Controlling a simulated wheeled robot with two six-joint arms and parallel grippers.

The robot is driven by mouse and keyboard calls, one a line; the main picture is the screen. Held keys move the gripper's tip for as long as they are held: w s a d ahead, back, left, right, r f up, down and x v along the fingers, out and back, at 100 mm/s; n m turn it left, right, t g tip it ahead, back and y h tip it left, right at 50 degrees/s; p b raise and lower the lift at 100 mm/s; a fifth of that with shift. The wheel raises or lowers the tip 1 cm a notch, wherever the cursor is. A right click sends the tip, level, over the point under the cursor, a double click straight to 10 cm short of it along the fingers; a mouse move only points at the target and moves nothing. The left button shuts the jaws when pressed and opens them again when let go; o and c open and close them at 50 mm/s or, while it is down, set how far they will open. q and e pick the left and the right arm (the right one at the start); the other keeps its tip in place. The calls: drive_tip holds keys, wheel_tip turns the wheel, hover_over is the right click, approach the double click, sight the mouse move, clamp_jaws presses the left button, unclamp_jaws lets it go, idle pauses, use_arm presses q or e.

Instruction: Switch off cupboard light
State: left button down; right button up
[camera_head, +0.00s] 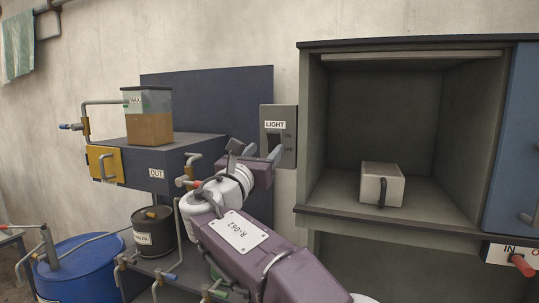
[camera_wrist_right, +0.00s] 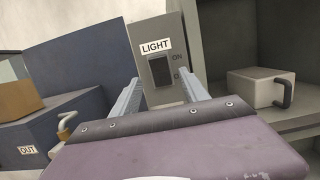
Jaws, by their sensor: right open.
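The grey light switch box (camera_head: 291,116) is on the wall left of the cupboard, with a LIGHT label. Its dark rocker (camera_wrist_right: 161,71) shows in the right wrist view, with ON printed beside its upper part and the lower lettering partly hidden. My right gripper (camera_head: 254,152) is open and empty in front of the box. In the right wrist view its two fingers (camera_wrist_right: 163,92) stand either side of the rocker's lower end; contact cannot be told. The open cupboard (camera_head: 303,130) has a pale strip (camera_head: 410,56) under its top. My left gripper is out of view.
A pale box with a dark handle (camera_head: 369,172) sits in the cupboard; a blue door (camera_head: 513,140) is at its right. Left of the switch are a dark unit marked OUT (camera_head: 140,160) and a tank of brown liquid (camera_head: 149,128). A blue drum (camera_head: 85,270) stands lower left.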

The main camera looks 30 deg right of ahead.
use_arm(q)
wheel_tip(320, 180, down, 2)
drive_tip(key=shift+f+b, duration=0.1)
drive_tip(key=shift+b, duration=0.5)
use_arm(e)
drive_tip(key=v, duration=0.4)
drive_tip(key=shift+s+a, duration=0.15)
drive_tip(key=shift+a, duration=0.05)
drive_tip(key=shift+d, duration=0.1)
drive_tip(key=shift+f, duration=0.1)
